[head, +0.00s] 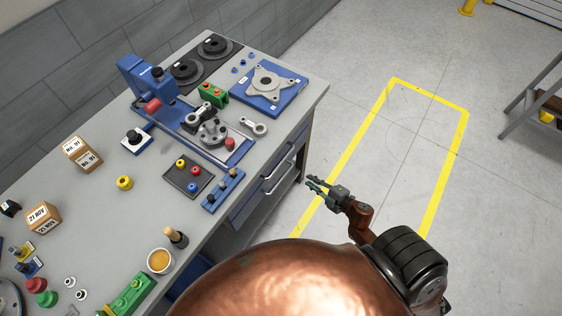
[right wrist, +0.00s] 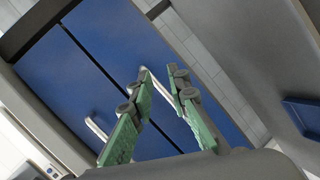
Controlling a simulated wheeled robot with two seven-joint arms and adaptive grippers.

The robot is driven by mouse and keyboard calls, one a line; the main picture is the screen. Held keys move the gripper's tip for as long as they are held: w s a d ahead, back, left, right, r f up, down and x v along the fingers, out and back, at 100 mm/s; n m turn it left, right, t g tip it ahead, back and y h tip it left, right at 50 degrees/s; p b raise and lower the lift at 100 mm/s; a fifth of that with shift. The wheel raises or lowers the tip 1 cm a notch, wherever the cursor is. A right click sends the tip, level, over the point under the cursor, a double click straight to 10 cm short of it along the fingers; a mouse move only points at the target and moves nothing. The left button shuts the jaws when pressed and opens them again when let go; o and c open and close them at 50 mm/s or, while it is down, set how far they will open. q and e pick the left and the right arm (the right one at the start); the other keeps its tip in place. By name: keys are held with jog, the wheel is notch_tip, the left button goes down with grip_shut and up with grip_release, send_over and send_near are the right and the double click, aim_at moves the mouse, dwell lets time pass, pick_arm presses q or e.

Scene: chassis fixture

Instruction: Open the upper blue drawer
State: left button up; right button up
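The bench's blue drawer fronts show in the right wrist view, one front (right wrist: 125,45) beside another (right wrist: 55,75), with a dark gap between them. Each has a pale bar handle, one (right wrist: 158,84) seen between and beyond my fingertips, the other (right wrist: 95,128) left of my fingers. I cannot tell for sure which is upper in this tilted view. In the head view the drawers are foreshortened under the bench's right side, with the upper handle (head: 277,169) near my right gripper (head: 314,189). My right gripper (right wrist: 158,82) is open and empty, apart from the handle. My left gripper is out of view.
The grey workbench (head: 110,205) carries a blue fixture (head: 148,80), a blue plate with a metal part (head: 268,85), small parts and boxes. The floor right of the drawers is clear, marked with yellow tape (head: 372,118). A metal stand (head: 530,95) is at far right.

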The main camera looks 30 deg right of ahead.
aim_at(281, 161)
jog(key=w+a+r+n+y, duration=0.1)
jog(key=a+r+n+y, duration=0.2)
jog(key=r, duration=0.4)
jog(key=w+a+r+n+y, duration=0.1)
jog(key=a+r+n, duration=0.3)
jog(key=r, duration=0.4)
jog(key=shift+t, duration=0.4)
jog(key=x, duration=0.7)
jog(key=shift+w+f+b, duration=0.1)
jog(key=shift+w+b, duration=0.1)
jog(key=shift+b, duration=0.15)
grip_shut()
